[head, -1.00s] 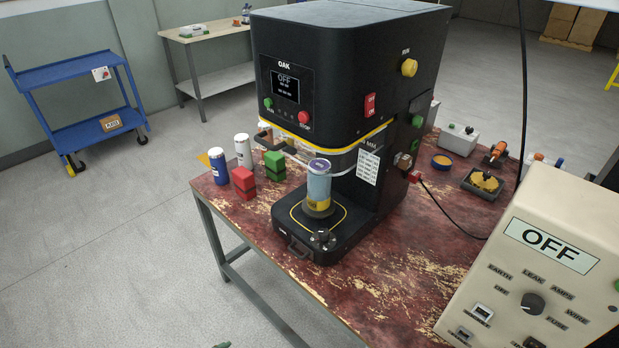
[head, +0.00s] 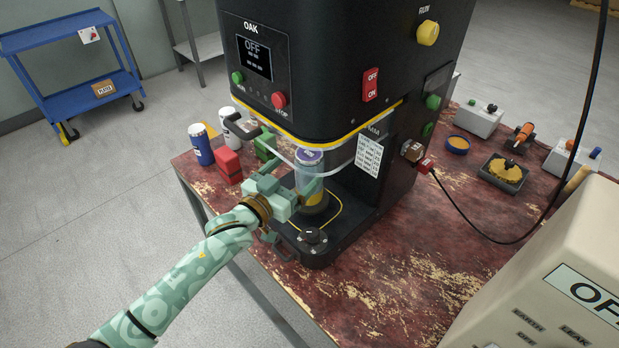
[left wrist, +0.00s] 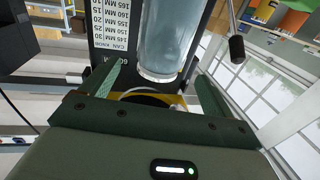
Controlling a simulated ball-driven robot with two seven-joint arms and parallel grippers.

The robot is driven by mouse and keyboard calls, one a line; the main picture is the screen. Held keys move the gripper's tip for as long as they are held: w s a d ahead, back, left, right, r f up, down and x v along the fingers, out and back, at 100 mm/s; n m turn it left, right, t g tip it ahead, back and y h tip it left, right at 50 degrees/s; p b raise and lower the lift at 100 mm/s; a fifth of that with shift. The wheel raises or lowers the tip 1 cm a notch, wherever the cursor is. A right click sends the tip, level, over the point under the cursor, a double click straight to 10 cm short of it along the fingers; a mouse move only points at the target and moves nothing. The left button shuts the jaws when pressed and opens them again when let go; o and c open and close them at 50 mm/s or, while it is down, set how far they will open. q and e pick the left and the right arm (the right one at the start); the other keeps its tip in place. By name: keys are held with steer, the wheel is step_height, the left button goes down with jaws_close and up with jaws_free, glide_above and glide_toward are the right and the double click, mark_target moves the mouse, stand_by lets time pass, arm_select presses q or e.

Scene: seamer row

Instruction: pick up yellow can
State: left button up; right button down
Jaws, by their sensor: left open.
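No wholly yellow can shows. My left gripper (head: 291,184) is open at the front of the seamer, close to the can, with one finger partly covering its lower part. My right gripper is not in view.
The black seamer (head: 345,60) overhangs the can, with a clear curved guard (head: 340,160) around it. A beige tester (head: 540,270) fills the lower right.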

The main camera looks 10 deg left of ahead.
arm_select(q)
steer(key=b+x, duration=0.2)
steer(key=x, duration=0.6)
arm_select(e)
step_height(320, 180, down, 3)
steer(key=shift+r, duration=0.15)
arm_select(q)
steer(key=c, duration=1.9)
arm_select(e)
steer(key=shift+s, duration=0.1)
